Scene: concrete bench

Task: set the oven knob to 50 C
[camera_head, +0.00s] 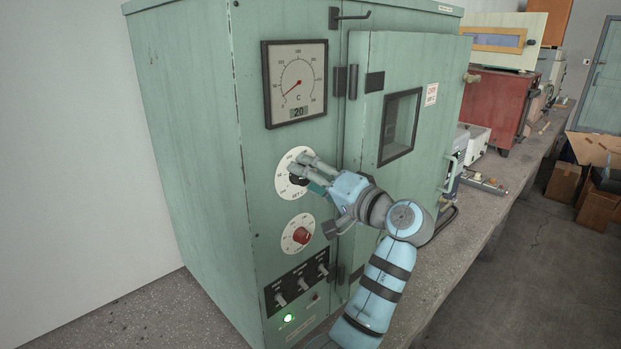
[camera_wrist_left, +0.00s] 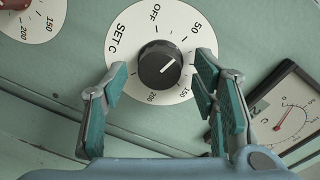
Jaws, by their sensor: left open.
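The oven (camera_head: 200,130) is a green cabinet. Its black temperature knob (camera_wrist_left: 160,66) sits on a white dial (camera_wrist_left: 125,35) marked OFF, 50, 150, 200 and SET C; in the head view the dial (camera_head: 283,185) is partly covered by my left gripper. The knob's white line points up and right in the wrist view, roughly toward the 50 side; the exact setting is hard to tell. My left gripper (camera_head: 306,172) is open in front of the dial. In the wrist view its fingers (camera_wrist_left: 160,88) stand either side of the knob, with gaps visible.
A gauge (camera_head: 296,85) above the dial reads 20 on its small display. A red knob (camera_head: 302,236) on another dial is below, over several switches (camera_head: 303,284) and a lit green lamp (camera_head: 288,318). The windowed oven door (camera_head: 420,90) is to the right.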

